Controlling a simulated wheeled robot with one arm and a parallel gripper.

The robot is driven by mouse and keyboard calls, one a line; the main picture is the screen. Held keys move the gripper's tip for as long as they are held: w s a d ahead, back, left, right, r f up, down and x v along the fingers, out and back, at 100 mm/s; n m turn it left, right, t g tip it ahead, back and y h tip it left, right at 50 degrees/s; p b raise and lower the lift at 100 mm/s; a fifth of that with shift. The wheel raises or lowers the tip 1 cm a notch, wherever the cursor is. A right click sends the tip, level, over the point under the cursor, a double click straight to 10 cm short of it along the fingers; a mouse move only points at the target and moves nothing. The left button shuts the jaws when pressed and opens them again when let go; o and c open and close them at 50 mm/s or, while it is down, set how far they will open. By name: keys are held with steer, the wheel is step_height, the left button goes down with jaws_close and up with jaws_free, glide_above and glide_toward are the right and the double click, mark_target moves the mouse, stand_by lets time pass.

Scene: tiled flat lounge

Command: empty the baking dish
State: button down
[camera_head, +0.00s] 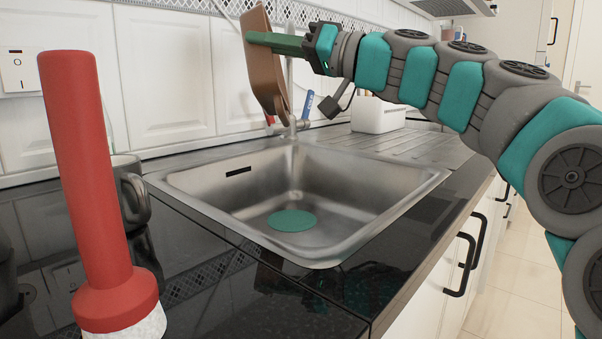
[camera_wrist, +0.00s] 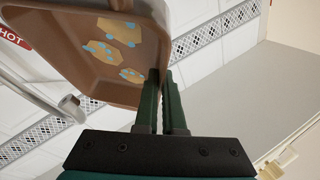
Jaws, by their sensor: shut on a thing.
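The brown baking dish (camera_head: 264,78) is held up on edge, steeply tilted, above the back of the sink (camera_head: 225,205). My gripper (camera_head: 277,42) is shut on its rim near the top. In the wrist view the dish (camera_wrist: 62,62) shows its inside. Several flat tan pieces with blue spots (camera_wrist: 118,32) lie against its bottom. The green fingers of my gripper (camera_wrist: 163,95) close on the dish's edge there. The dish's inside is hidden in the head view.
A flat teal disc (camera_head: 292,220) lies on the sink floor. The tap (camera_head: 291,122) stands behind the sink, close to the dish. A red-handled thing (camera_head: 88,180) and a dark mug (camera_head: 131,190) stand at left. A white container (camera_head: 377,115) is on the drainer.

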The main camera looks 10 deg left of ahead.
mark_target(251, 76)
steer(key=shift+h, duration=0.4)
steer(key=f, duration=0.2)
steer(key=a+f+b, duration=0.1)
steer(key=f, duration=0.2)
steer(key=shift+s+a+f, duration=0.15)
steer(key=shift+a, duration=0.05)
steer(key=shift+a+n+g+h+p, duration=0.3)
steer(key=shift+a+p, duration=0.15)
steer(key=shift+p, duration=0.4)
steer(key=s+a+f+n+h+p, duration=0.2)
steer(key=a+f+n+h+p, duration=0.1)
steer(key=a+f+h+p, duration=0.8)
steer(key=shift+s+a+f+n+h+p, duration=0.25)
steer(key=shift+a+h+p, duration=0.55)
steer(key=shift+a, duration=1.35)
steer(key=shift+a, duration=0.1)
